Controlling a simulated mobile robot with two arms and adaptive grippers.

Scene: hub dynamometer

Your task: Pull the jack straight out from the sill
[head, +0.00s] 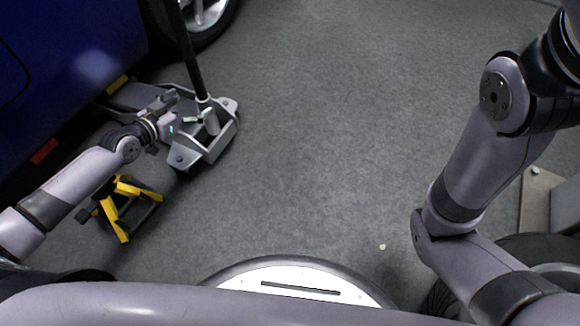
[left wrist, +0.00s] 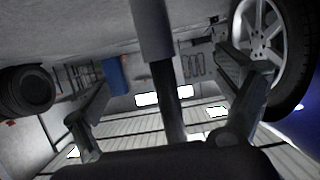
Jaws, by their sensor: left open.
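The floor jack (head: 222,143) is a grey, wheeled frame on the floor beside the blue car (head: 75,65), its far end reaching under the car's lower edge. Its long black handle (head: 187,48) rises from a light grey socket and leans up past the picture's top edge. My left gripper (head: 188,120) is at the base of the handle, over the jack's body. In the left wrist view the fingers are apart, and the handle (left wrist: 168,95) passes between them with gaps at both sides. The exact distance to the handle is unclear. My right gripper is out of view.
A car wheel (head: 203,14) is behind the handle. The grey floor (head: 330,130) in the middle is clear. A grey metal block (head: 565,205) is at the right edge.

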